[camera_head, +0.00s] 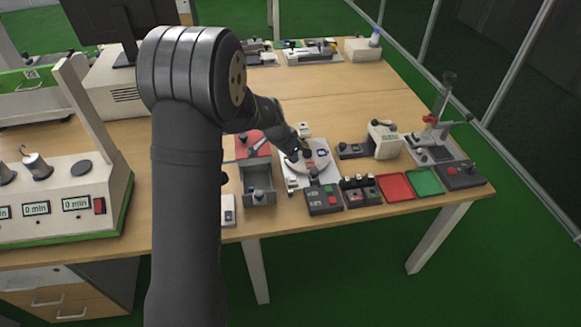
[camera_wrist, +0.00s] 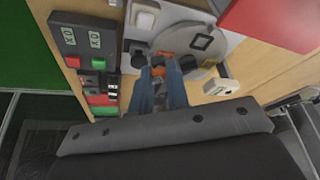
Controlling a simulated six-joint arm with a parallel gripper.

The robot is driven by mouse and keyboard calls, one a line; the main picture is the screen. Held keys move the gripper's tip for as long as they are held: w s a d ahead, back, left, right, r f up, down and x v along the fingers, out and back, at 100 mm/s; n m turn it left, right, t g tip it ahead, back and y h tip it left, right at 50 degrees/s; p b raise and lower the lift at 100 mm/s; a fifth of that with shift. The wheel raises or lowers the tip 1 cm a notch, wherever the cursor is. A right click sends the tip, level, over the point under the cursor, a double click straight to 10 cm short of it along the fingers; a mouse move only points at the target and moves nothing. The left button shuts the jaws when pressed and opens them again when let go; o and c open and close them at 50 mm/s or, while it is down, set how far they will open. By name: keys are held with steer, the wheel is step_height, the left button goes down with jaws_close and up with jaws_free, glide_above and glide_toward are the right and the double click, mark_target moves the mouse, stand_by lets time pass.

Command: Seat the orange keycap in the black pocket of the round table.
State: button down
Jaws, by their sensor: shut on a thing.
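My gripper (camera_wrist: 159,67) is shut on the orange keycap (camera_wrist: 158,71), a small patch of which shows between the blue-grey fingertips in the wrist view. The fingers hide most of the keycap. They are over the near edge of the round table (camera_wrist: 205,67), a pale grey disc that also shows in the head view (camera_head: 319,164). The black pocket (camera_wrist: 203,43) looks like a dark square outline on the disc, to the right of and beyond my fingertips. I cannot tell whether the keycap touches the disc.
Dark knobs stand close on both sides of my fingertips. A box with red and green buttons (camera_head: 323,199) stands in front of the round table. A red tray (camera_head: 395,187) and a green tray (camera_head: 425,181) lie to its right. A grey open bin (camera_head: 258,182) stands left.

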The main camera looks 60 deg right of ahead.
steer(key=w+d+n, duration=0.1)
steer(key=d+n, duration=0.1)
steer(key=w+d+f+n+t, duration=0.1)
steer(key=w+d, duration=0.1)
steer(key=d, duration=0.1)
steer(key=w+d+n+t, duration=0.1)
steer(key=w+d+n, duration=0.1)
steer(key=d, duration=0.1)
steer(key=shift+f+n, duration=0.3)
steer(key=shift+f, duration=2.25)
steer(key=shift+f, duration=0.6)
steer(key=c, duration=1.3)
jaws_free()
steer(key=shift+r, duration=0.1)
steer(key=shift+r, duration=2.9)
